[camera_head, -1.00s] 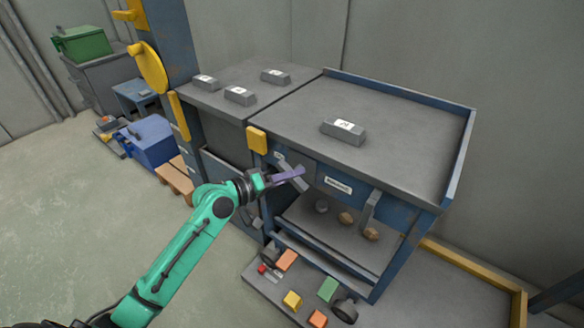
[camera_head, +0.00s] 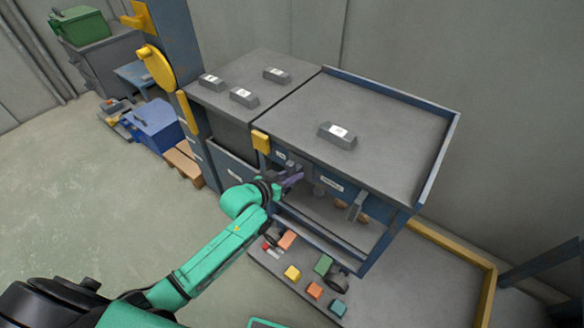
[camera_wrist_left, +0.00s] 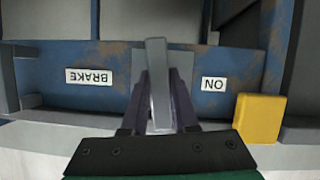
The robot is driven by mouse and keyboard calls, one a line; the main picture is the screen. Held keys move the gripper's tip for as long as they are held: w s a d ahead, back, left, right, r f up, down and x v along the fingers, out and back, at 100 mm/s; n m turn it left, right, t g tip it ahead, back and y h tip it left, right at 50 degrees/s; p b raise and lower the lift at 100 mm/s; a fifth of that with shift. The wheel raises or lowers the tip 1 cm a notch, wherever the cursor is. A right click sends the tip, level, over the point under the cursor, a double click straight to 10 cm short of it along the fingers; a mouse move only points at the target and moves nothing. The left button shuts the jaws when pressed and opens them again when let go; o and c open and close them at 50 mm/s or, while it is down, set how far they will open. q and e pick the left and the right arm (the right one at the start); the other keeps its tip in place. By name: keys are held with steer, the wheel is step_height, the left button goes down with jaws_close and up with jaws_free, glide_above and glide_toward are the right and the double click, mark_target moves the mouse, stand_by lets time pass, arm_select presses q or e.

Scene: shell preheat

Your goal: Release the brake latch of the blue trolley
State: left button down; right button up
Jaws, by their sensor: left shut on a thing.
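The blue trolley (camera_head: 390,110) has a worn blue frame and a grey top, and stands right of centre in the head view. Its brake latch is a grey lever (camera_wrist_left: 157,75) on a grey plate, between a "BRAKE" label (camera_wrist_left: 89,77) and an "ON" label (camera_wrist_left: 213,84), both upside down in the left wrist view. My left gripper (camera_head: 293,178), with dark purple fingers, is at the trolley's front panel. It is shut on the lever, with one finger on each side. In the head view the gripper mostly hides the lever. My right gripper is out of view.
A grey weight (camera_head: 337,135) lies on the trolley top. A yellow block (camera_head: 261,141) sits at its front left corner, close to my gripper. A grey-topped unit (camera_head: 250,75) adjoins on the left. Coloured blocks (camera_head: 292,272) lie on the low platform. Open floor is at left.

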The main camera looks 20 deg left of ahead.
arm_select(q)
steer(key=shift+m+y+p, duration=0.4)
steer(key=shift+m+p, duration=0.1)
steer(key=shift+m, duration=0.1)
steer(key=c, duration=0.7)
jaws_free()
steer(key=p+v, duration=0.2)
steer(key=v, duration=1.2)
steer(key=shift+s+p, duration=0.3)
